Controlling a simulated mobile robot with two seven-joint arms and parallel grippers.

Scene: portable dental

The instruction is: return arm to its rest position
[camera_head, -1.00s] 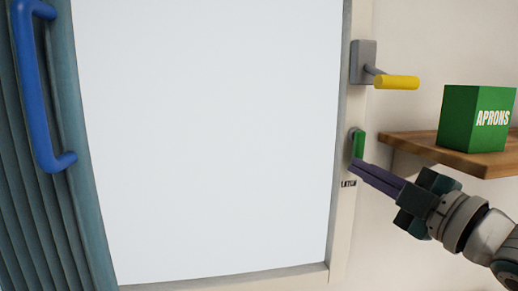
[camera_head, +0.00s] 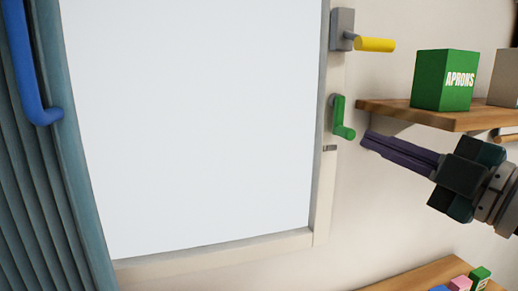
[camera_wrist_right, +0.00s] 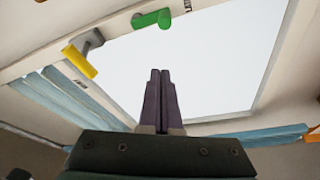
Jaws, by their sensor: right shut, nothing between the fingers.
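My right gripper (camera_head: 366,138) is shut and empty, its two purple fingers together. It is in the air to the right of the green latch (camera_head: 340,118), a small gap away from it. The latch is on the frame of a pale panel, and its lever points down with its end turned right. In the right wrist view the closed fingers (camera_wrist_right: 160,74) stand against the pale panel, and the green latch (camera_wrist_right: 152,18) shows above them. My left gripper is not in view.
A yellow handle (camera_head: 374,45) is above the latch. A wooden shelf (camera_head: 385,110) with a green APRONS box (camera_head: 444,80) is just above my right gripper. A lower shelf (camera_head: 420,277) holds small boxes. A blue handle (camera_head: 28,70) is at the left.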

